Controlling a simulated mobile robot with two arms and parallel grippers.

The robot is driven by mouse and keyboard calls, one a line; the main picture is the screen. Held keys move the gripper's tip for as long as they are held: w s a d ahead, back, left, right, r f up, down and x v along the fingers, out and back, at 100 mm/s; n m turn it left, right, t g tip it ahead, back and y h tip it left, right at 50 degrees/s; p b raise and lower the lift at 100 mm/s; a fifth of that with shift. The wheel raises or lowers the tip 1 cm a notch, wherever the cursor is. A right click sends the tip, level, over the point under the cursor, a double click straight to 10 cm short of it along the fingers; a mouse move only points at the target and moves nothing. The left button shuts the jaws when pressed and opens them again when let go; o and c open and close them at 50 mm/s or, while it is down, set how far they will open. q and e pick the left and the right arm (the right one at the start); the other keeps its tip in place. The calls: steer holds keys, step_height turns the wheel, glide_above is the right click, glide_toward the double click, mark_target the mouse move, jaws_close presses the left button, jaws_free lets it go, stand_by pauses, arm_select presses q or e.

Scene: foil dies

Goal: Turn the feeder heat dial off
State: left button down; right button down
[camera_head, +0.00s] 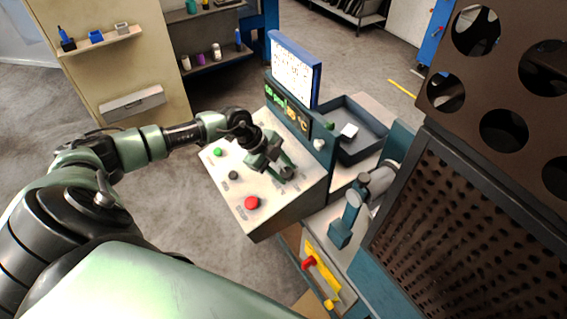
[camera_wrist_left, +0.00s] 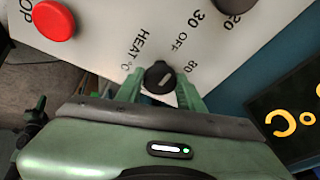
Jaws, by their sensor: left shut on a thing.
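The heat dial (camera_wrist_left: 158,75) is a small black round knob with a pale mark, on the white sloped control panel (camera_head: 230,195). The print "HEAT °C", "OFF" and "80" shows around it in the left wrist view. My left gripper (camera_head: 279,170) is over the right part of the panel. In the left wrist view its green fingers (camera_wrist_left: 160,88) are shut on the dial, one on each side. I cannot tell surely which print the mark points at. The fingers hide the dial in the head view. My right gripper is not in view.
A red stop button (camera_head: 252,203), a black knob (camera_head: 233,175) and a green button (camera_head: 217,152) stand on the same panel. A display (camera_head: 285,107) with lit characters rises behind. A dark tray (camera_head: 354,127) and a brown perforated guard (camera_head: 480,200) lie to the right.

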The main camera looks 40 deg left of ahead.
arm_select(q)
steer(key=shift+w, duration=0.1)
steer(key=c, duration=0.9)
jaws_free()
steer(key=b+v, duration=0.2)
steer(key=v, duration=0.6)
steer(key=shift+f, duration=0.1)
